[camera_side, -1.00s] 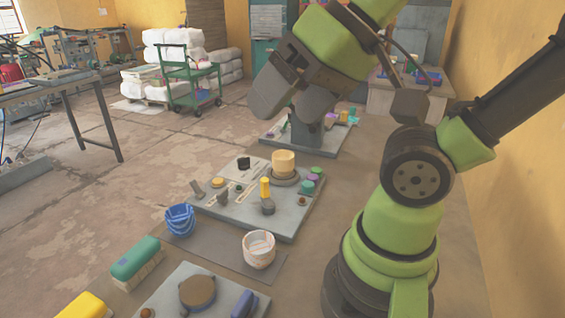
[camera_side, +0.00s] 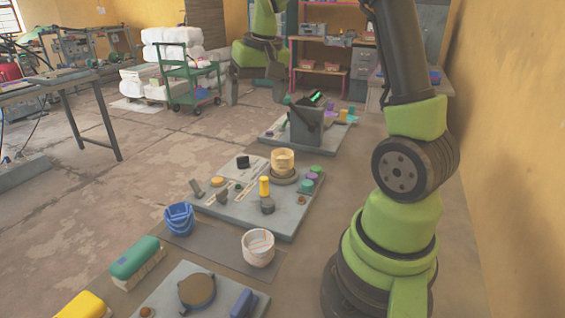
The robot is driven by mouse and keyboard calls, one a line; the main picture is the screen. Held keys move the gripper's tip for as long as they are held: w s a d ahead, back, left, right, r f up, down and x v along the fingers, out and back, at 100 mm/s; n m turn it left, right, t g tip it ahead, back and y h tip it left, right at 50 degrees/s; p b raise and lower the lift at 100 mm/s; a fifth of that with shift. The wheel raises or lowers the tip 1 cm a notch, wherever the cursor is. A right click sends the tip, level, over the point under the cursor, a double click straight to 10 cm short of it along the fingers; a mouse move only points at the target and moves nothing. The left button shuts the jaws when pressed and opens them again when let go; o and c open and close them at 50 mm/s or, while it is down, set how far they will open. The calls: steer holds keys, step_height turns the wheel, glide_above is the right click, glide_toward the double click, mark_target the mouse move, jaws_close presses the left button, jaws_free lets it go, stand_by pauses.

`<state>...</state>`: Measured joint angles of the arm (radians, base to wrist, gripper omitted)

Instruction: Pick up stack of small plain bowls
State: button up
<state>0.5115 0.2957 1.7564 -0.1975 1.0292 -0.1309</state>
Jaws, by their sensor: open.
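A stack of blue bowls (camera_side: 179,219) stands upright on the dark grey mat, at its left end. A stack of white bowls (camera_side: 258,248) with faint reddish lines stands at the mat's right end. I cannot tell for certain which stack is the small plain one. My gripper (camera_side: 255,94) is open and empty, with its two grey fingers spread and pointing down. It is high up at the back, far from both stacks and touching nothing.
The grey mat (camera_side: 215,246) has bare room between the stacks. A press plate (camera_side: 240,214) with knobs and a yellow cylinder lies behind it. Green (camera_side: 136,258) and yellow blocks lie at front left. A grey bin (camera_side: 304,126) stands on the far plate.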

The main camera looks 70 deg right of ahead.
mark_target(282, 153)
steer(key=d+f+g, duration=0.1)
steer(key=d+f, duration=0.2)
steer(key=d+f+m, duration=0.1)
steer(key=d+f, duration=0.3)
steer(key=s+d+f+m+g, duration=0.1)
steer(key=d+f, duration=0.3)
steer(key=shift+d+f+g+y, duration=0.1)
steer(key=shift+d+g+y, duration=0.05)
steer(key=shift+g+y, duration=0.15)
step_height(282, 153, down, 4)
steer(key=shift+d+f, duration=0.1)
steer(key=shift+f, duration=0.15)
steer(key=f, duration=0.5)
steer(key=shift+w+a+f, duration=0.15)
steer(key=shift+a+f, duration=0.1)
steer(key=shift+f, duration=0.1)
steer(key=shift+c, duration=0.2)
steer(key=c, duration=1)
